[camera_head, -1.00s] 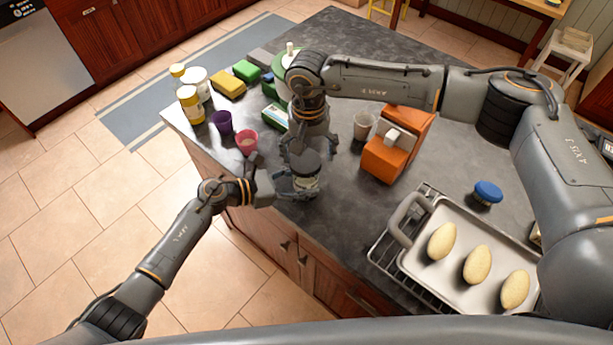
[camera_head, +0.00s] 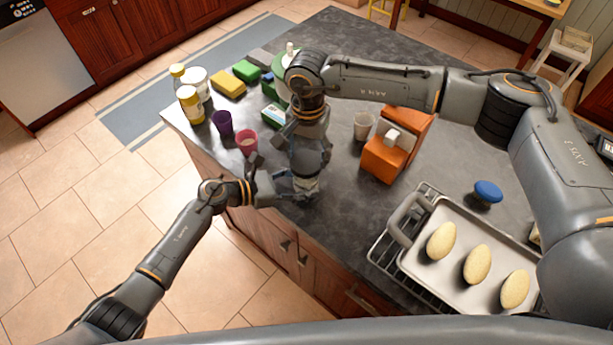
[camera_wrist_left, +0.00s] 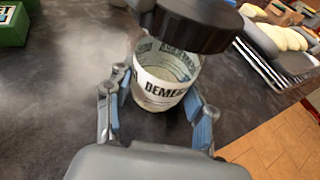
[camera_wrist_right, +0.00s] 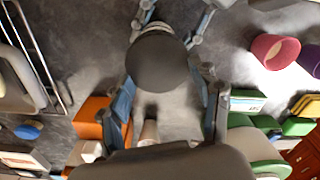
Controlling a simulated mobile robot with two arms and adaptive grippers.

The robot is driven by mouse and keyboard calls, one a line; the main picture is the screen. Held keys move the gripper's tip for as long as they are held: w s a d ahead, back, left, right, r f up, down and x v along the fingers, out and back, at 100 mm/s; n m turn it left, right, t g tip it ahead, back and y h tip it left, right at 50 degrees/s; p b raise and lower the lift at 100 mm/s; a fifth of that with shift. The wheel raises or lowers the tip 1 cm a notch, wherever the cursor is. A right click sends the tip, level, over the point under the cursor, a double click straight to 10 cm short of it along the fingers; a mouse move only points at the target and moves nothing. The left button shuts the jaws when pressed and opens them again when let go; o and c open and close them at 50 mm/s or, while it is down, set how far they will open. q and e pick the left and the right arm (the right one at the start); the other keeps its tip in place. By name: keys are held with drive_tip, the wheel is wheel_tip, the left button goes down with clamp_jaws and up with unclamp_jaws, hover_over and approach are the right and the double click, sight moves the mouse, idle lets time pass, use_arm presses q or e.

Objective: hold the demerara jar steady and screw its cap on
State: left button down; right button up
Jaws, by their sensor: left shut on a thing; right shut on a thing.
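The demerara jar (camera_wrist_left: 160,88) is pale with dark lettering. In the left wrist view it stands upright with its mouth open and visible. My left gripper (camera_head: 296,186) is shut around the jar, one finger on each side. The dark round cap (camera_wrist_left: 195,24) is above the jar, apart from the rim and offset to the right in that view. In the right wrist view the cap (camera_wrist_right: 158,63) lies between the fingers of my right gripper (camera_wrist_right: 162,80), which is shut on it. In the head view my right gripper (camera_head: 309,160) hides the cap and most of the jar.
A pink cup (camera_head: 247,142) and a purple cup (camera_head: 222,122) stand behind the left gripper. An orange box (camera_head: 385,160) is to the right. A tray (camera_head: 410,262) with pale oval loaves sits at the front right. The counter edge is close to the jar.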

drive_tip(key=m, duration=0.4)
drive_tip(key=shift+d+f, duration=0.25)
drive_tip(key=shift+d, duration=0.15)
drive_tip(key=m, duration=0.3)
drive_tip(key=shift+m, duration=0.4)
drive_tip(key=m, duration=0.6)
drive_tip(key=shift+w+a+r, duration=0.1)
drive_tip(key=shift+w+a, duration=0.05)
drive_tip(key=shift+a, duration=0.1)
drive_tip(key=o, duration=1.2)
drive_tip(key=shift+r, duration=0.1)
